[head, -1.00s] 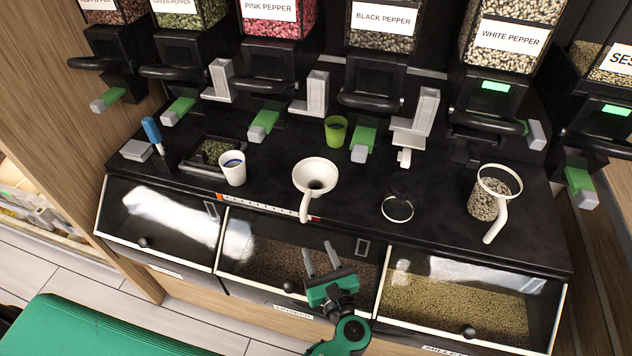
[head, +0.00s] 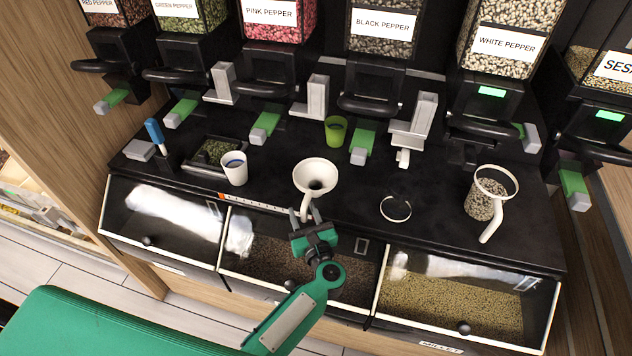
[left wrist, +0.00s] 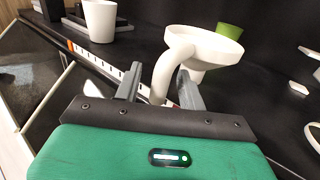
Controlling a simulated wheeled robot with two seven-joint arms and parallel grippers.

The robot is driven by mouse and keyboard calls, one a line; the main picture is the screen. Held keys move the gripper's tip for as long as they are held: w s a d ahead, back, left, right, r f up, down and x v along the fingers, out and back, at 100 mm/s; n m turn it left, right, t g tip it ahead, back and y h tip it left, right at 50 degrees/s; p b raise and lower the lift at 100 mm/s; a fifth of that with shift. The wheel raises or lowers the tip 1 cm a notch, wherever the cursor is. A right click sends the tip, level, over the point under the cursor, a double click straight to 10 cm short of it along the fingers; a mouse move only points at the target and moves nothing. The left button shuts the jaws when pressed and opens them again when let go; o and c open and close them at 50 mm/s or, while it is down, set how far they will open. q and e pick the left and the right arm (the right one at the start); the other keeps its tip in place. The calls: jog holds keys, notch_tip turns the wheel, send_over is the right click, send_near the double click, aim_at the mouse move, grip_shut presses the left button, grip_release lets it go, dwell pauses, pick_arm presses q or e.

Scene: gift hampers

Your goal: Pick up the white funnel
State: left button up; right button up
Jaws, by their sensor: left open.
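The white funnel (head: 314,175) stands on the black counter near its front edge, its bowl facing up and its curved handle pointing toward me. My left gripper (head: 305,219) is open at the handle. In the left wrist view the handle of the funnel (left wrist: 204,46) comes down between the two grey fingers of my left gripper (left wrist: 160,88), and the bowl lies beyond them. I cannot tell whether a finger touches the handle. My right gripper is not in view.
A white cup (head: 233,168) stands left of the funnel and a green cup (head: 336,130) behind it. Glass-fronted bins (head: 455,300) lie below the counter edge.

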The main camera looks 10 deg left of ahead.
pick_arm(q)
grip_shut()
